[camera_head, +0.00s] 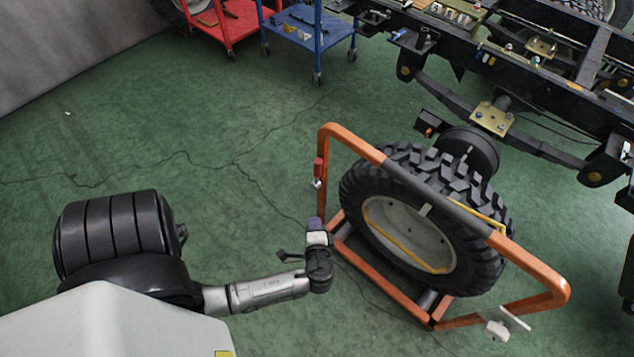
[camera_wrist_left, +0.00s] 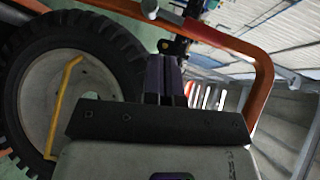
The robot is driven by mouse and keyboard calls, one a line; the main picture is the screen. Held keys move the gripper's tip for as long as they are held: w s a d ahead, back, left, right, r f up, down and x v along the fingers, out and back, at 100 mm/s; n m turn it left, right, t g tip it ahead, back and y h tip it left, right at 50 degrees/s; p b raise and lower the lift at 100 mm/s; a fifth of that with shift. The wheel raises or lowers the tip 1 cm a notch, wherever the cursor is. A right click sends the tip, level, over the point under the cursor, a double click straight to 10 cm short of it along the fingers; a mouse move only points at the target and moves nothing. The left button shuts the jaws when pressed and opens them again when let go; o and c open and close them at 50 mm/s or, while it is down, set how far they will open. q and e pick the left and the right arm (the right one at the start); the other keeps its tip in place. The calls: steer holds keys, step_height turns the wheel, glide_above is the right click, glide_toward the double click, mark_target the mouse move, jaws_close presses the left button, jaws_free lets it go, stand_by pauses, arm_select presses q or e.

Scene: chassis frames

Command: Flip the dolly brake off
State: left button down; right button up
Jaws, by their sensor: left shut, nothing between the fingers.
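The dolly (camera_head: 352,147) is an orange tubular frame holding a large black tyre (camera_head: 480,258) upright. A small red handle with a pale lower end (camera_head: 318,170) sits on the frame's left upright; it looks like the brake lever, upright. My left gripper (camera_head: 315,224) is shut and empty, just below this handle and apart from it, beside the frame's left side. In the left wrist view its purple fingers (camera_wrist_left: 166,76) are together, with the orange frame (camera_wrist_left: 264,80) beyond them. Whether a fingertip touches the frame is unclear.
A truck chassis (camera_head: 560,90) stands behind the dolly. A red cart (camera_head: 232,30) and a blue cart (camera_head: 318,40) stand at the back. Green floor (camera_head: 200,130) is clear to the left.

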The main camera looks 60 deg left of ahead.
mark_target(317, 173)
arm_select(q)
steer(key=w+a+r+m+t, duration=0.1)
steer(key=w+a, duration=0.1)
steer(key=a, duration=0.1)
steer(key=w+a+r+m+t+y+b, duration=0.1)
steer(key=w+a+t, duration=0.1)
steer(key=a, duration=0.2)
steer(key=w+a+r+m+t+b, duration=0.1)
steer(key=w+a+t, duration=0.1)
steer(key=w+a, duration=0.1)
steer(key=shift+w+a+r+y, duration=0.1)
steer(key=shift+a+r+y, duration=0.15)
steer(key=shift+a, duration=0.55)
steer(key=shift+w, duration=0.1)
